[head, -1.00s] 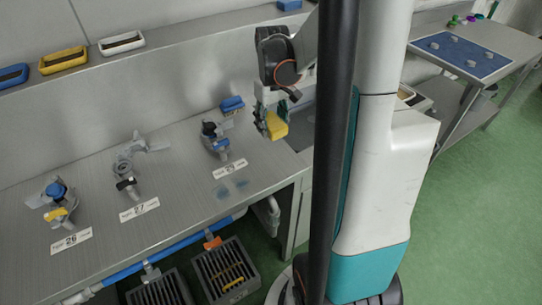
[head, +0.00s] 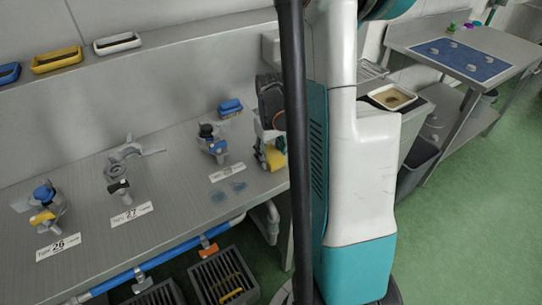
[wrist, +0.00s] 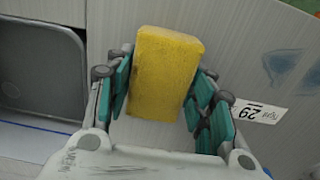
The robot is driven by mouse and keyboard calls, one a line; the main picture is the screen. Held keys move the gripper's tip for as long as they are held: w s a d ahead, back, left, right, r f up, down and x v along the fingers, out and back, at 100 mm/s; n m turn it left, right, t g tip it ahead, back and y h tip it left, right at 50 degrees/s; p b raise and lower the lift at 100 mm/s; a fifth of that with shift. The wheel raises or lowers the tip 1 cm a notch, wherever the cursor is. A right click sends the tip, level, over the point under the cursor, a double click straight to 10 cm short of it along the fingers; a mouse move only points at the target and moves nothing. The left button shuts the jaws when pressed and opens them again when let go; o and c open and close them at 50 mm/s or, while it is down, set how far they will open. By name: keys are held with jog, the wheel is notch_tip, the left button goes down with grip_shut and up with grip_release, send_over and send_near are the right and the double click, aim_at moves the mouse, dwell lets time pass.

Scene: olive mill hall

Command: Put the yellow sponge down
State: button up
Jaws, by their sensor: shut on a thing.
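The yellow sponge (wrist: 165,75) is a rounded block between the teal finger pads of my gripper (wrist: 162,95) in the wrist view. My gripper is shut on it. In the head view the sponge (head: 275,158) shows low over the right part of the steel bench (head: 90,235), and my gripper (head: 268,150) is partly hidden behind a dark pole. I cannot tell whether the sponge touches the bench top.
A grey valve (head: 211,142) and a blue brush (head: 230,108) stand left of my gripper. Two more valves and number labels are farther left. A basin (wrist: 40,70) lies beside the bench surface in the wrist view. Trays (head: 56,59) line the shelf.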

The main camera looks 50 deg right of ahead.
aim_at(271, 153)
jog(key=shift+f, duration=0.15)
jog(key=o, duration=1)
jog(key=shift+r, duration=0.2)
notch_tip(271, 153, up, 12)
jog(key=p, duration=0.4)
